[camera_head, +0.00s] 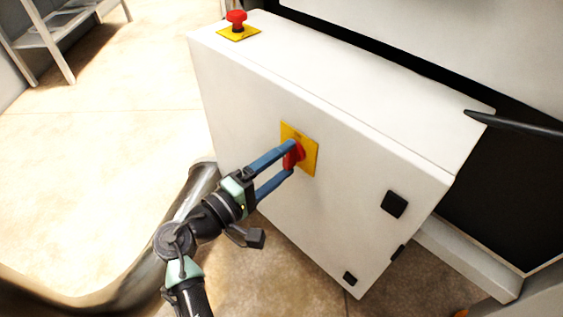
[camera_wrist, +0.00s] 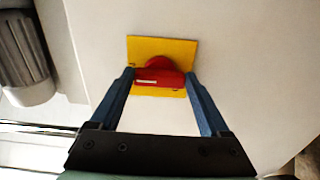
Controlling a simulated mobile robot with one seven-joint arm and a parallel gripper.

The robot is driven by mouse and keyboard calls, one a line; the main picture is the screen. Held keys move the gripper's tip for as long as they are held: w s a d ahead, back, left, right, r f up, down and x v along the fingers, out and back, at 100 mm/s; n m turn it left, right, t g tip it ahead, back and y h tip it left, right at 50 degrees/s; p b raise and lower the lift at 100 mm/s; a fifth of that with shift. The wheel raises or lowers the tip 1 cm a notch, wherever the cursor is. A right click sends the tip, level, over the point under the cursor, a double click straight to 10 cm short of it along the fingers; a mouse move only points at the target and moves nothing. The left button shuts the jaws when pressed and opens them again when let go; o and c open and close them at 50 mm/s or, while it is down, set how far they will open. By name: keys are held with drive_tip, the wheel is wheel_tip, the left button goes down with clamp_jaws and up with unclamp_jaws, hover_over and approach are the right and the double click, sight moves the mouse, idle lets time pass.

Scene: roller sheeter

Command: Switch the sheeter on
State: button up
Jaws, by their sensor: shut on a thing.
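A red rotary switch (camera_head: 294,156) sits on a yellow plate (camera_head: 309,158) on the front face of the white sheeter cabinet (camera_head: 245,110). My gripper (camera_head: 291,159) has its two blue fingers on either side of the red knob and is shut on it. In the wrist view the red switch (camera_wrist: 160,77) lies between the fingertips, with the yellow plate (camera_wrist: 178,48) behind it. The knob's bar runs across from finger to finger, with a small white mark on it. The fingers hide part of the knob in the head view.
A red mushroom button (camera_head: 236,17) on a yellow plate is on the cabinet's top. Black latches (camera_head: 394,204) are on the front face at right. A thick metal tube (camera_head: 130,290) runs near the floor at lower left. A dark lever (camera_head: 515,124) sticks out at right.

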drive_tip(key=o, duration=1.2)
drive_tip(key=shift+a, duration=0.1)
drive_tip(key=p+v, duration=0.3)
drive_tip(key=v, duration=1)
